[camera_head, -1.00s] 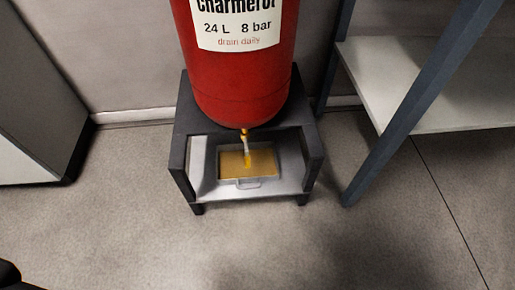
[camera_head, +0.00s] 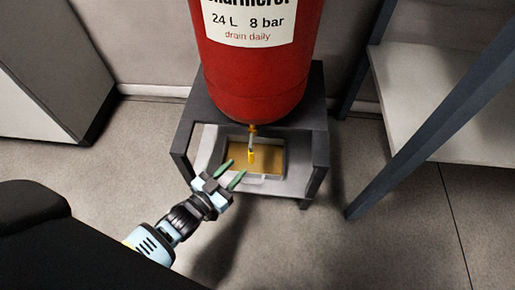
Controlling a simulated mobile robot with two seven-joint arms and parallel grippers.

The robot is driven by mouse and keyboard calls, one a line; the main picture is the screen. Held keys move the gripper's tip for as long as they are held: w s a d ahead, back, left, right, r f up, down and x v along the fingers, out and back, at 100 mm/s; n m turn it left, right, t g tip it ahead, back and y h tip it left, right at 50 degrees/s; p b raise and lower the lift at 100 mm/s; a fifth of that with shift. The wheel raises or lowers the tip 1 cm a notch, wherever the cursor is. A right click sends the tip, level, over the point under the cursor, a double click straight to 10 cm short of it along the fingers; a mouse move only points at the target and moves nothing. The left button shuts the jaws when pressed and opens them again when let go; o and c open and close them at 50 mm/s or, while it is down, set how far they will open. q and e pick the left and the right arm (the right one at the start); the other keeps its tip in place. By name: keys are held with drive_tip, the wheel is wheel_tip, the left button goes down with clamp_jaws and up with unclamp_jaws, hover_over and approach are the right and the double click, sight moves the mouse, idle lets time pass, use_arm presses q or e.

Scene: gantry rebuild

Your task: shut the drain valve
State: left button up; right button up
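The drain valve (camera_head: 252,137) hangs under the red tank (camera_head: 255,75), with a brass body and a yellow-tipped handle (camera_head: 251,156) pointing down. A tray (camera_head: 269,160) with amber liquid sits below it in the dark stand. My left gripper (camera_head: 233,172) has come in from the lower left. Its two green fingers are apart with nothing between them, at the front left of the tray and short of the yellow tip. I cannot tell whether the valve passes any liquid. My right gripper is not in view.
The dark stand (camera_head: 181,140) has side posts around the tray, with its front open. A blue-grey post (camera_head: 420,140) and a pale shelf (camera_head: 440,110) stand at right. A grey cabinet (camera_head: 45,75) stands at left. The floor in front is clear.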

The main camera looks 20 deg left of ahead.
sight(249, 154)
use_arm(q)
drive_tip(key=b+x, duration=0.3)
drive_tip(key=x, duration=0.5)
drive_tip(key=shift+w+r, duration=0.1)
drive_tip(key=shift+r, duration=0.1)
drive_tip(key=shift+c, duration=0.7)
clamp_jaws()
